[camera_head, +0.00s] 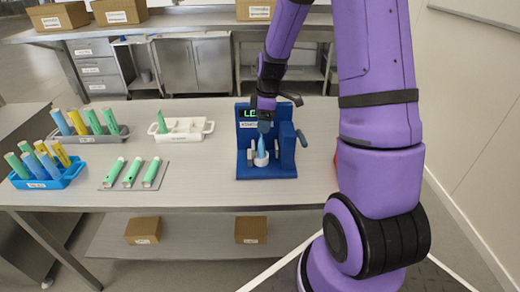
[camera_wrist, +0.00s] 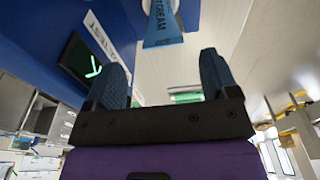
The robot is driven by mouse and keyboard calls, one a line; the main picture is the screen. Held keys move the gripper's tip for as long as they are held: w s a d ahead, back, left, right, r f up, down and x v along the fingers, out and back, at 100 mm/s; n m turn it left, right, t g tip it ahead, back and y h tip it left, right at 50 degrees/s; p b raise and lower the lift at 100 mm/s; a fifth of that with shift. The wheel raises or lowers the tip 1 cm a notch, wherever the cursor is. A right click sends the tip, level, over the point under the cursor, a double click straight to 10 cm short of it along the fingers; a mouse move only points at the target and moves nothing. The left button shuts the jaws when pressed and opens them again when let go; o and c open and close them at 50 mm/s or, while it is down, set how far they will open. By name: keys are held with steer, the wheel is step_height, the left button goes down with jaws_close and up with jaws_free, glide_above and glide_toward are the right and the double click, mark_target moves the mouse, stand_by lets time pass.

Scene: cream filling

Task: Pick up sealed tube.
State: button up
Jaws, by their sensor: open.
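A blue tube (camera_head: 261,148) stands upright in a white round holder (camera_head: 260,161) on the blue machine (camera_head: 285,171). In the wrist view the tube (camera_wrist: 163,26) is at the top centre, with lettering that reads CREAM. My gripper (camera_head: 264,124) is in front of the machine's upper part, directly above the tube. In the wrist view my gripper (camera_wrist: 164,68) has its two dark fingers spread apart with nothing between them. The tube's blue end is beyond the fingertips, roughly centred on the gap. Whether a fingertip touches it cannot be told.
The front middle of the table is clear.

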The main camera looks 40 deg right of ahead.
steer(key=shift+a+f, duration=0.15)
steer(key=shift+f, duration=1.2)
steer(key=shift+a+f, duration=0.1)
steer(key=shift+f, duration=1.25)
steer(key=c, duration=1.3)
step_height(320, 180, up, 15)
steer(key=shift+r, duration=0.1)
steer(key=shift+c, duration=0.2)
steer(key=shift+s, duration=0.1)
